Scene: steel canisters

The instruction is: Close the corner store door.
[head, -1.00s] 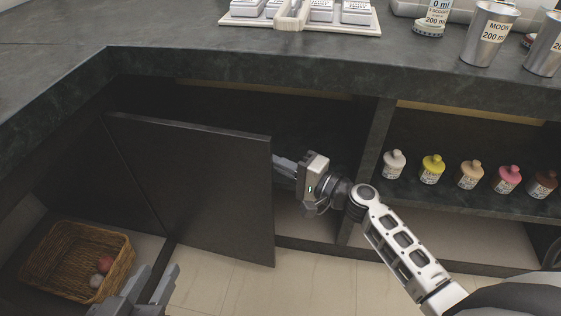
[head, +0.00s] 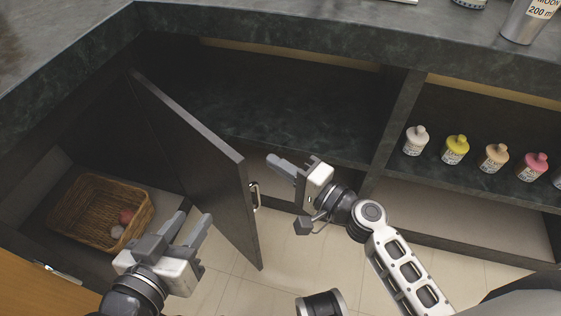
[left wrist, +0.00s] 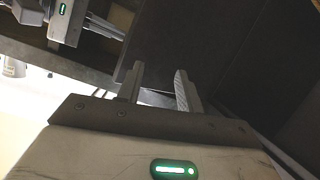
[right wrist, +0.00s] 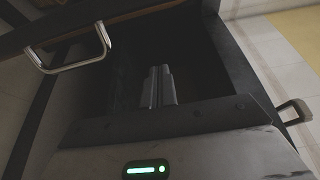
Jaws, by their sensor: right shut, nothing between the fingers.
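The dark door (head: 190,160) stands ajar at the corner cabinet, seen at a steep angle in the head view. A metal handle (head: 254,196) shows near its free edge. My left gripper (head: 192,228) is open and empty, left of the door's free edge; its spread fingers also show in the left wrist view (left wrist: 160,85). My right gripper (head: 281,166) is shut and empty, on the handle side of the door and apart from it. The right wrist view shows its fingers together (right wrist: 158,85) and a metal handle (right wrist: 70,50) at upper left.
A wicker basket (head: 95,212) with small round items sits in the left compartment. Several capped bottles (head: 455,149) stand on the right shelf. The stone countertop (head: 330,35) overhangs the cabinets. Tiled floor (head: 275,255) is clear before the door. A wooden front (head: 40,285) is at lower left.

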